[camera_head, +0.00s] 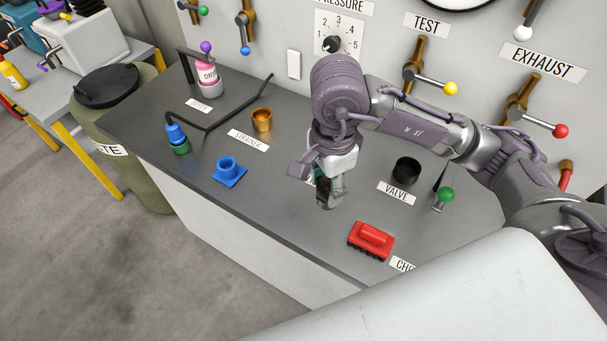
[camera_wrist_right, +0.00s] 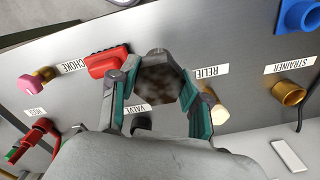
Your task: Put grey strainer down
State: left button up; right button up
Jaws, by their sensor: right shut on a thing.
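My right gripper (camera_head: 328,194) is over the grey bench top, between the blue square-based fitting and the red brush. It is shut on a dark grey-brown, hexagonal-faced piece, seen between the fingers in the right wrist view (camera_wrist_right: 158,80); this appears to be the grey strainer. In the head view the fingers mostly hide it, and I cannot tell whether it touches the bench. The STRAINER label (camera_head: 248,140) lies to the left, beside a brass cup (camera_head: 262,119). The label also shows in the wrist view (camera_wrist_right: 291,67). My left gripper is not in view.
The red brush (camera_head: 371,240) is in front right of the gripper. The blue fitting (camera_head: 229,172) is to the left. A black cup (camera_head: 407,171) stands by the VALVE label. A spray bottle (camera_head: 208,78) is farther back. Bare bench lies between the blue fitting and gripper.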

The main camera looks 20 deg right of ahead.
jog(key=w+a+f+p, duration=0.1)
jog(key=w+f, duration=0.1)
jog(key=f, duration=0.1)
jog(key=w+a+f+p, duration=0.2)
jog(key=w+f, duration=0.1)
jog(key=w+a+f+p, duration=0.1)
jog(key=w+a+f, duration=0.1)
jog(key=f, duration=0.1)
jog(key=shift+w, duration=0.4)
jog(key=shift+f, duration=0.2)
jog(key=shift+f, duration=0.1)
jog(key=shift+f, duration=0.15)
jog(key=o, duration=1.2)
jog(key=shift+c, duration=0.2)
